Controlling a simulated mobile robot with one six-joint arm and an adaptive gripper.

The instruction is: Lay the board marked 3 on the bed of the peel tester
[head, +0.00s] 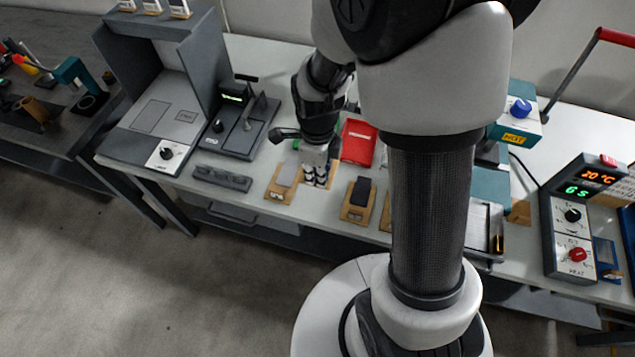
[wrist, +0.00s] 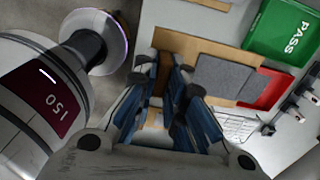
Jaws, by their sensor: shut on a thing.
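My gripper (head: 316,172) is low over the bench and shut on a tan board (head: 333,172), which lies mostly behind it. In the wrist view the fingers (wrist: 165,85) are around the edge of a tan board (wrist: 165,40) with a grey patch. I cannot read a 3 on it. To its left another tan board (head: 270,194) with a light grey strip lies on the bench. To its right is a board (head: 350,213) with a dark strip. A dark grey device (head: 240,140) with a green display and a lever, seemingly the peel tester, stands behind to the left.
A grey booth (head: 205,60) stands left of the device. A dark slotted bar (head: 222,179) lies at the front edge. A red tray (head: 358,142) is close behind my gripper; a green PASS tray (wrist: 280,30) shows in the wrist view. A control box (head: 575,215) stands right.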

